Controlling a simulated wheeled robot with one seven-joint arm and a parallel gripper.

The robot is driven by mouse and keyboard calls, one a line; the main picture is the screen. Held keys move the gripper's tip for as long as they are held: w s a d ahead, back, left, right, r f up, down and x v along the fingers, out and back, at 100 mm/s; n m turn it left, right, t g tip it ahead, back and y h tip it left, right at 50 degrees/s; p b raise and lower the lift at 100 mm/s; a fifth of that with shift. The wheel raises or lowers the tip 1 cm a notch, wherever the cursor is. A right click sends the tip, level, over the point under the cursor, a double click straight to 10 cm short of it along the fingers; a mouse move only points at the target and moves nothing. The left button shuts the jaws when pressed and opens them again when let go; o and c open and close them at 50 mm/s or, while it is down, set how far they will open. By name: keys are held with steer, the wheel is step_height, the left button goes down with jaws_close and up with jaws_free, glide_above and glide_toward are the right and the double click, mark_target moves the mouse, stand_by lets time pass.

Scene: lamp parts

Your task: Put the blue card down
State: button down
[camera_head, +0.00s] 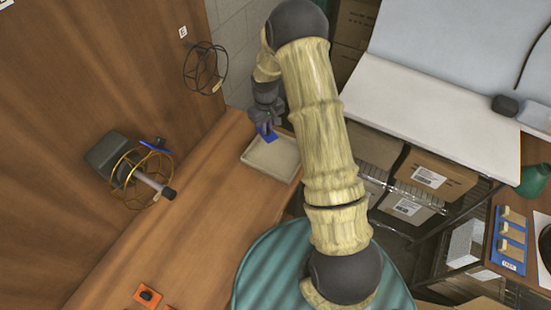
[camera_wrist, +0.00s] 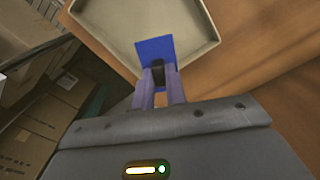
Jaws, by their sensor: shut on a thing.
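The blue card (camera_head: 266,133) is held by my gripper (camera_head: 264,123) over the left part of a pale shallow tray (camera_head: 272,158). In the wrist view the blue card (camera_wrist: 154,48) stands out past the fingertips of my gripper (camera_wrist: 158,76), which are shut on its near end. The tray (camera_wrist: 203,52) shows behind and around the card in that view, and looks empty. I cannot tell whether the card touches the tray floor. The tray rests on a wooden table (camera_head: 215,185).
A grey device with a yellow wire cage (camera_head: 130,168) is on the left, with a dark wire cage (camera_head: 205,68) above it. An orange holder (camera_head: 148,295) lies at the lower left. Cardboard boxes (camera_head: 435,178) fill a rack on the right. The table left of the tray is bare.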

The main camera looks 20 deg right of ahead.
mark_target(268, 142)
steer(key=n+b, duration=0.1)
steer(key=n, duration=0.1)
steer(key=n+b, duration=0.2)
steer(key=s+n+b, duration=0.1)
steer(key=n, duration=0.1)
steer(key=shift+s+a+n+b, duration=0.1)
steer(key=shift+a+n+b, duration=0.15)
steer(key=shift+n+b, duration=0.15)
steer(key=n+b, duration=0.1)
steer(key=n, duration=0.1)
steer(key=s+n+b, duration=0.1)
steer(key=n+b, duration=0.1)
steer(key=shift+s+a+r+n, duration=0.1)
steer(key=shift+s+r+n, duration=0.1)
steer(key=shift+n, duration=0.2)
steer(key=n+b, duration=0.2)
steer(key=s+n+b, duration=0.1)
steer(key=n, duration=0.1)
steer(key=shift+s+r+n+b, duration=0.1)
steer(key=shift+s+n+b, duration=0.1)
steer(key=shift+n+b, duration=0.2)
steer(key=shift+s+r+n+b, duration=0.1)
steer(key=shift+s+n+b, duration=0.5)
steer(key=shift+n, duration=0.55)
steer(key=shift+s+r+n+b, duration=0.1)
steer(key=shift+s+n+b, duration=0.15)
steer(key=shift+n+b, duration=0.7)
steer(key=shift+s+r+n+b, duration=0.1)
steer(key=shift+s+n+b, duration=0.4)
steer(key=shift+n, duration=0.8)
